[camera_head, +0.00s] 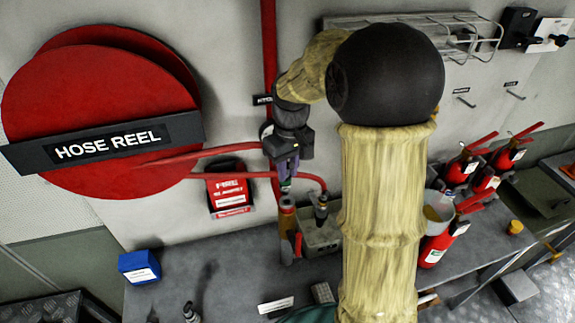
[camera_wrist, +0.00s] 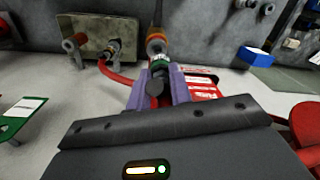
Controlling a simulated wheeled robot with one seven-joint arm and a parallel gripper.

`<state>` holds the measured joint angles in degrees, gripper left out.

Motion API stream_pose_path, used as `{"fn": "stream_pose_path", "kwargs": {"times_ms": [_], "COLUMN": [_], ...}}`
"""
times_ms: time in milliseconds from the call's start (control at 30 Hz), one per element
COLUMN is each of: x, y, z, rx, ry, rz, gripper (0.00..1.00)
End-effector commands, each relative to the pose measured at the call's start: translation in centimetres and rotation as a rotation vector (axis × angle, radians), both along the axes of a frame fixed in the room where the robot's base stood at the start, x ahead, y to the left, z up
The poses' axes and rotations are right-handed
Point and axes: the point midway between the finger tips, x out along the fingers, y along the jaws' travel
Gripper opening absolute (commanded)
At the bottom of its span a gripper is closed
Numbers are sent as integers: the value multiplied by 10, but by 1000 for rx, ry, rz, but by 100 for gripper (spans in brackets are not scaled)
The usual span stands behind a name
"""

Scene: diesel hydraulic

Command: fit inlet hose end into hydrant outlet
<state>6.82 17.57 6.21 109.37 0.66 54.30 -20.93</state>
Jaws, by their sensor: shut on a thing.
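My gripper (camera_head: 286,180) points down toward the bench, its purple fingers shut on the inlet hose end. It also shows in the wrist view (camera_wrist: 157,90). The hose end (camera_wrist: 159,66) is a dark fitting with a green and white band, mostly covered by the fingers. A brass-orange upright fitting, which looks like the hydrant outlet (camera_head: 287,220), stands directly below the gripper. In the wrist view the outlet (camera_wrist: 156,43) is in line with the hose end, just beyond the fingertips. I cannot tell whether they touch or one is inside the other.
A grey box (camera_head: 322,238) with fittings stands right of the outlet; a red hose (camera_wrist: 118,77) runs from it toward the gripper. A red sign box (camera_head: 229,192) and hose reel (camera_head: 95,110) are left. Fire extinguishers (camera_head: 438,245) and a bucket (camera_head: 434,212) stand right. The bench's left part is fairly clear.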

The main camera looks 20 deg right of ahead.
Motion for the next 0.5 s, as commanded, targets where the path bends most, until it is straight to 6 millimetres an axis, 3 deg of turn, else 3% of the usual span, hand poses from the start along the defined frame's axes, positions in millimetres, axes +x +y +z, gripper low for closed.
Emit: {"fn": "stream_pose_path", "kwargs": {"times_ms": [200, 500], "x": [0, 0], "y": [-4, -1], "z": [-16, -18], "rx": [-1, -1], "ry": [-1, -1], "rz": [-9, -3], "gripper": [0, 0]}}
